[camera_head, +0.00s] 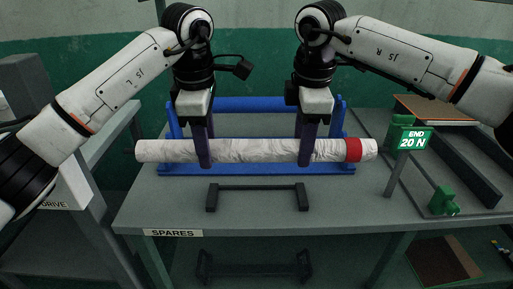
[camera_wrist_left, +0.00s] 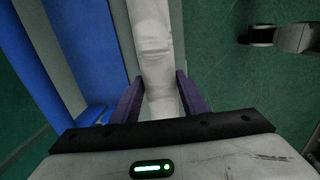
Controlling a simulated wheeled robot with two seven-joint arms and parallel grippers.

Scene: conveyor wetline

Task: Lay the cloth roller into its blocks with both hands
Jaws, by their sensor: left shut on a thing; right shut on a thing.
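The cloth roller (camera_head: 255,150) is a long white roll with a red band near its right end. It lies level, left to right, in front of the blue rack's frame. My left gripper (camera_head: 204,160) is shut on it left of its middle, and my right gripper (camera_head: 306,160) is shut on it nearer the red band. In the left wrist view the roller (camera_wrist_left: 152,45) runs between the purple fingers of my left gripper (camera_wrist_left: 160,95). A green block (camera_head: 401,132) and a second one (camera_head: 443,201) stand at the right. Whether the roller touches the rack is unclear.
The blue rack (camera_head: 255,104) stands on the grey table (camera_head: 150,208) behind the roller. A dark bracket (camera_head: 257,188) lies in front, near the SPARES label (camera_head: 172,233). A green "END 20 N" sign (camera_head: 414,140) on a post stands between the roller and the right-hand frame.

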